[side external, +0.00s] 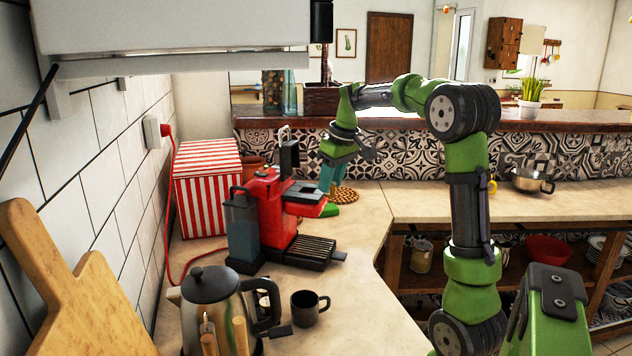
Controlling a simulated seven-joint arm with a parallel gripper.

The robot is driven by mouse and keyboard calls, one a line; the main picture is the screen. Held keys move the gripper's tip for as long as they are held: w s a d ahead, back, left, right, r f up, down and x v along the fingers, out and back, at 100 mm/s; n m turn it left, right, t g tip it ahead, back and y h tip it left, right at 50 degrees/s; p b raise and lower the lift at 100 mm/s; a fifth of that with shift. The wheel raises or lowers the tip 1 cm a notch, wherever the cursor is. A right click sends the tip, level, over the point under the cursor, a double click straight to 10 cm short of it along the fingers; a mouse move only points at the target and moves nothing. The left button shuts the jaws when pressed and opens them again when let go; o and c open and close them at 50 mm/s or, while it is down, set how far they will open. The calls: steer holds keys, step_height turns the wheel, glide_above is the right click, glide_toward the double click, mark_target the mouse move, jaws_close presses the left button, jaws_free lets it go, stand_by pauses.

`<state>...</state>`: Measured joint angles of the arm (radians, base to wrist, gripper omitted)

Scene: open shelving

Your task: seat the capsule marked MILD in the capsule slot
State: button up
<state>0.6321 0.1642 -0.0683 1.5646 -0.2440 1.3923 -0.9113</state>
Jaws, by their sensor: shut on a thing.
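The red coffee machine (278,212) stands on the counter, with a dark lever part (288,155) upright on its top. Its capsule slot is not clearly visible from this side. My gripper (328,182) points down just right of the machine's head, above the counter and apart from the machine. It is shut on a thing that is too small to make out. I cannot read any MILD marking or tell a capsule apart in this view. A teal patch shows at the fingers, and I cannot tell whether it belongs to them.
A green object (330,210) and a round woven item (345,195) lie below my gripper. A red-striped box (207,190) stands behind the machine. A kettle (215,300) and dark mug (308,307) stand in front. A white cabinet (170,25) hangs above. The right counter (420,205) has free room.

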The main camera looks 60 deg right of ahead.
steer(key=w+d, duration=0.2)
steer(key=w, duration=0.1)
steer(key=w+d+f, duration=0.1)
steer(key=w+d, duration=0.2)
steer(key=w, duration=0.1)
steer(key=w+d, duration=0.3)
steer(key=shift+w+f, duration=0.15)
steer(key=shift+w, duration=0.25)
steer(key=shift+f, duration=1.75)
